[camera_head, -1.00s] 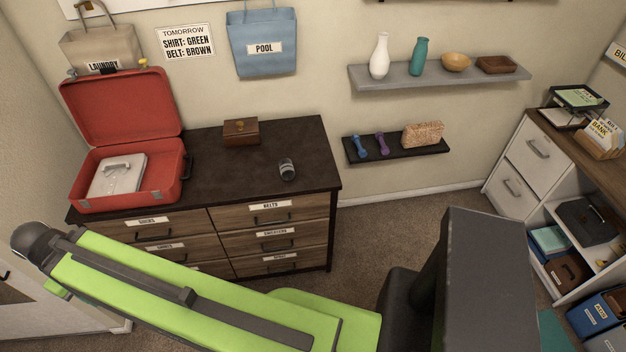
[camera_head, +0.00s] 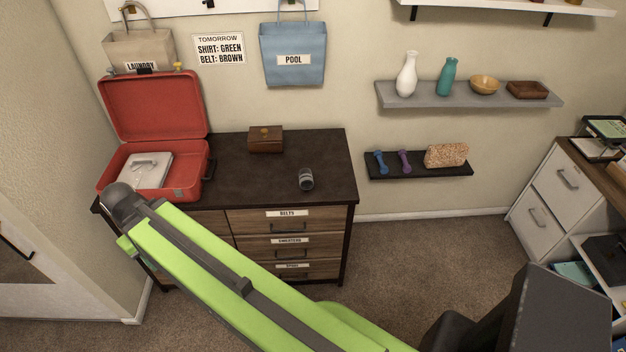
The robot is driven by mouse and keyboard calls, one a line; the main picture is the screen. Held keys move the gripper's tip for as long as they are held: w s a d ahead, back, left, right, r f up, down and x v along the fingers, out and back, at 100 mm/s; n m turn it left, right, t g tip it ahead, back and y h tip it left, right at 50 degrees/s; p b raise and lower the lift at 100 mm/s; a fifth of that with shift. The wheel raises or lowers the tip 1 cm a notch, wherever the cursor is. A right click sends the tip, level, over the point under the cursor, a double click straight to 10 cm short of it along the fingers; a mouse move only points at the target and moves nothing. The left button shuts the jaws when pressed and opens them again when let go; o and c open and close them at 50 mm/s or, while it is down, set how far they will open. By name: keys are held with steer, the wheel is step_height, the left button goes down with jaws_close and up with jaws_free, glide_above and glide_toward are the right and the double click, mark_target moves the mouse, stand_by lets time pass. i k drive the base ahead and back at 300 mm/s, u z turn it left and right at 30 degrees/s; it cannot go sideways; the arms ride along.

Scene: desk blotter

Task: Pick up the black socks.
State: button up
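A small rolled dark grey-and-black bundle (camera_head: 306,179), which may be the black socks, lies on the dark top of the dresser (camera_head: 240,180), right of its middle. It is too small to tell for sure. My green arm crosses the lower part of the view, its dark joint in front of the dresser's left front corner. My gripper is not in view. The arm hides the dresser's left drawers.
An open red suitcase (camera_head: 155,105) with a folded light garment (camera_head: 147,170) stands on the dresser's left end. A wooden box (camera_head: 265,139) sits at the back. The dresser top around the bundle is clear. Wall shelves (camera_head: 470,100) hang to the right.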

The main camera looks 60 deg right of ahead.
mark_target(305, 177)
steer(key=z, duration=0.1)
steer(key=i, duration=1)
steer(key=u, duration=0.05)
